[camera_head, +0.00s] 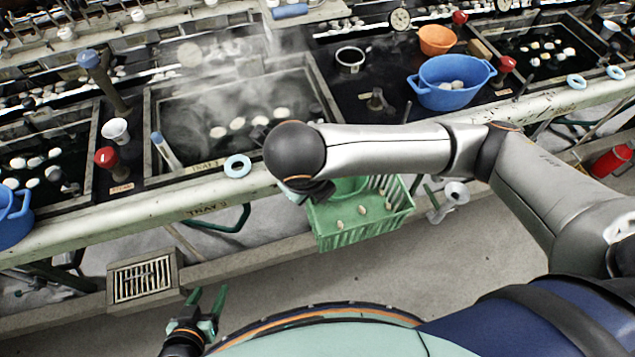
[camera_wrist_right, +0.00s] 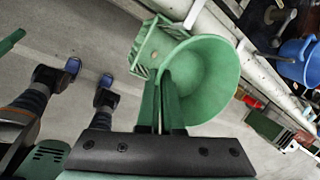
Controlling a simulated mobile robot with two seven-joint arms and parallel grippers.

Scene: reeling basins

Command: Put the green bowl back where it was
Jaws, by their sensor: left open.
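The green bowl (camera_wrist_right: 205,80) shows large in the right wrist view, open side toward the camera and apparently empty. My right gripper (camera_wrist_right: 162,85) is shut on the bowl's rim. In the head view only a sliver of the bowl (camera_head: 350,186) shows beneath my right forearm, which hides most of the right gripper. It appears over the back of a green slatted basket (camera_head: 340,238) holding several pale cocoons. The basket also shows behind the bowl in the wrist view (camera_wrist_right: 150,45). My left gripper (camera_head: 207,298) is open and empty, low at the bottom left.
Steaming basins with cocoons line the bench behind its pale front rail (camera_head: 110,222). A blue tub (camera_head: 450,85) and an orange bowl (camera_head: 437,38) stand on the bench. A floor grate (camera_head: 142,280) lies left. Two leg-like shapes with blue ends (camera_wrist_right: 70,68) show in the wrist view.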

